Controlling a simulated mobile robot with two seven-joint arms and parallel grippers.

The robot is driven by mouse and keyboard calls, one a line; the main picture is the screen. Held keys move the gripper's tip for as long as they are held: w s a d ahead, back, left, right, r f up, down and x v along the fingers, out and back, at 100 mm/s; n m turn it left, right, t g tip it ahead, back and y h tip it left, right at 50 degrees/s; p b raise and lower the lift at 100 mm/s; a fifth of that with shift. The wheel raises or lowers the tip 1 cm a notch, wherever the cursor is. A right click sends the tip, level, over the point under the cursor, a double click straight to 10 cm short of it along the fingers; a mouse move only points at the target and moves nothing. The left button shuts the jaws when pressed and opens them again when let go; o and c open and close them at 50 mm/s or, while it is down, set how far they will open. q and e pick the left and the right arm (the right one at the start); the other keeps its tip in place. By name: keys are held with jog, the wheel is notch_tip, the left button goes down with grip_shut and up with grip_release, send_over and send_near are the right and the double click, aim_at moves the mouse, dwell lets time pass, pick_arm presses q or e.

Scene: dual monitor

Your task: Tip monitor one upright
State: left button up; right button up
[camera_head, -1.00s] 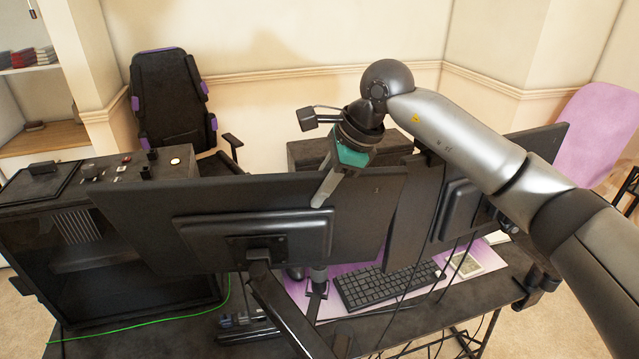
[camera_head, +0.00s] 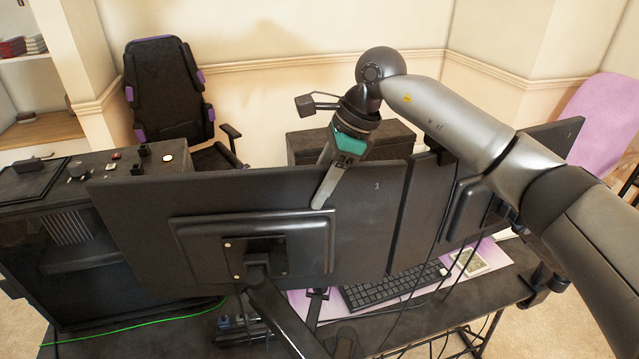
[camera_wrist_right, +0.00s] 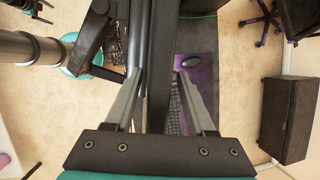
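Two dark monitors stand side by side on the desk, seen from behind in the head view. The left monitor (camera_head: 130,215) shows its broad back and mount plate, leaning slightly, on a black arm. The right monitor (camera_head: 425,210) is partly covered by my right arm. My right gripper (camera_head: 325,182) is over the left monitor's top edge, with one finger down its back; the other is hidden behind the panel. My left gripper is not in view.
A keyboard (camera_head: 375,290) lies on a purple mat beyond the monitors on the desk (camera_head: 440,318). A black computer case (camera_head: 110,250) stands at left. Cables hang behind the right monitor. A chair (camera_head: 165,95) and a dark cabinet (camera_head: 395,140) are behind.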

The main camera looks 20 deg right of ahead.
jog(key=shift+s+r, duration=0.1)
jog(key=shift+d+r, duration=0.1)
jog(key=shift+r, duration=0.15)
jog(key=b+v, duration=0.1)
jog(key=v, duration=1.3)
jog(key=shift+d+r, duration=0.15)
jog(key=shift+r, duration=0.1)
jog(key=shift+s, duration=0.1)
